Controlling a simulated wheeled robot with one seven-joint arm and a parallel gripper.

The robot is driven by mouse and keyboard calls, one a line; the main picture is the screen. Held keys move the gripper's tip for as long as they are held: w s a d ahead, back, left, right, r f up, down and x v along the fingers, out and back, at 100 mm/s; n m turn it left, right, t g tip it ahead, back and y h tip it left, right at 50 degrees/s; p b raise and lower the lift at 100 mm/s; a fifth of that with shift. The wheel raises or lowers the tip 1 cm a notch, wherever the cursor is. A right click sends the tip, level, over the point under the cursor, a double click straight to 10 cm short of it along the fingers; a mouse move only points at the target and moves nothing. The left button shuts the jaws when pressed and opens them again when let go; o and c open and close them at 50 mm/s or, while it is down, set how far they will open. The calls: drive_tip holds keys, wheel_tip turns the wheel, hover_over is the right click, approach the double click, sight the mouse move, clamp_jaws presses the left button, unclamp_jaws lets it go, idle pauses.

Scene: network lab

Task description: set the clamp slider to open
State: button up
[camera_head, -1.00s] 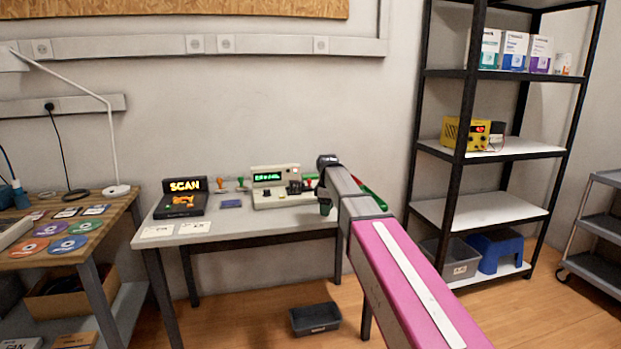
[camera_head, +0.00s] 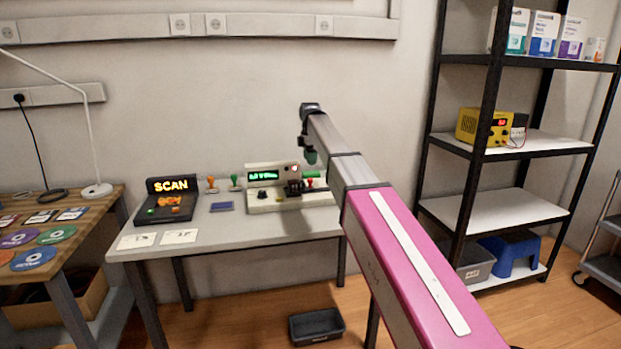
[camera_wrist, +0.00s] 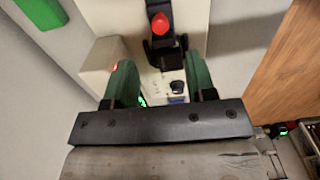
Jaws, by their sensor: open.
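A cream bench device (camera_head: 263,202) with a lit green display (camera_head: 263,175) stands at the back of the grey table. Dark fittings (camera_head: 294,188) sit on its right part. In the wrist view its pale body (camera_wrist: 110,18) carries a black upright part with a red knob (camera_wrist: 159,24), beyond my fingers. A small black knob (camera_wrist: 177,87) shows between them. I cannot tell for sure which part is the clamp slider. My gripper (camera_wrist: 160,68) is open and empty, its two green fingers apart. In the head view my gripper (camera_head: 310,157) hangs above the device's right part.
On the grey table (camera_head: 225,236) are a SCAN sign unit (camera_head: 171,201), a blue pad (camera_head: 222,206), white cards (camera_head: 179,237) and two stamps (camera_head: 212,184). A black shelf rack (camera_head: 482,205) stands to the right. A dark bin (camera_head: 316,326) lies on the floor.

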wheel_tip(320, 180, down, 9)
drive_tip(key=shift+r, duration=0.15)
idle(0.4)
